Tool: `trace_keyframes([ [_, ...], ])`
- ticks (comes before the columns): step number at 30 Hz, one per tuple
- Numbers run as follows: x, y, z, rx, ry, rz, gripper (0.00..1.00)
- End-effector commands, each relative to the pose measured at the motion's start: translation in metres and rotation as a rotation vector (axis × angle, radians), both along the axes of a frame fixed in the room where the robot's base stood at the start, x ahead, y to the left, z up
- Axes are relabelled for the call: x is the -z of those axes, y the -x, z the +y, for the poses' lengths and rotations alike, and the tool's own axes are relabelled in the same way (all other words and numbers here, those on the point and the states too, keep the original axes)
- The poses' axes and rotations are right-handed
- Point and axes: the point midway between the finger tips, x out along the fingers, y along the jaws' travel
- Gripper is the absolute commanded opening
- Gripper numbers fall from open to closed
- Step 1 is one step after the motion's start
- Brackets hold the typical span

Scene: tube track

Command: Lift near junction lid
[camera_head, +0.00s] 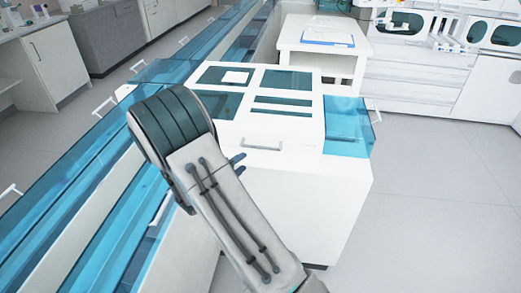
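The near junction (290,200) is a white box in the middle of the view. Its lid (290,127) is a white frame with teal see-through panels, and it appears to lie flat on top. A light grey bar handle (262,146) sits at the lid's front edge. My gripper (239,163) is mostly hidden behind my arm. Only its dark finger ends show, left of the handle and apart from it in the picture. I cannot tell how far the fingers are spread.
Blue see-through tube track (90,185) with white side handles runs along the left. A blue panel (348,127) adjoins the lid's right side. A white table (325,32) with a blue-edged tray stands behind. The grey floor (440,210) at the right is clear.

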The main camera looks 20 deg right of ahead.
Motion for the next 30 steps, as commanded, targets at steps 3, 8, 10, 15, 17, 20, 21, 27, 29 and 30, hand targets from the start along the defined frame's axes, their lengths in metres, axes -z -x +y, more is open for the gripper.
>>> trace_keyframes([
  [3,0.005,-0.007,0.000,-0.023,0.010,-0.004,0.34],
  [8,0.008,-0.017,-0.017,-0.020,0.010,-0.005,0.34],
  [10,0.010,-0.025,-0.029,-0.020,0.011,-0.004,0.34],
  [15,0.017,-0.045,-0.060,-0.020,0.010,-0.004,0.34],
  [17,0.019,-0.051,-0.071,-0.020,0.010,-0.004,0.34],
  [20,0.022,-0.061,-0.086,-0.019,0.009,-0.004,0.34],
  [21,0.023,-0.065,-0.091,-0.021,0.010,-0.004,0.34],
  [27,0.028,-0.076,-0.107,-0.023,0.009,-0.003,0.34],
  [29,0.028,-0.078,-0.109,-0.023,0.009,-0.004,0.34],
  [30,0.029,-0.078,-0.110,-0.023,0.009,-0.005,0.34],
])
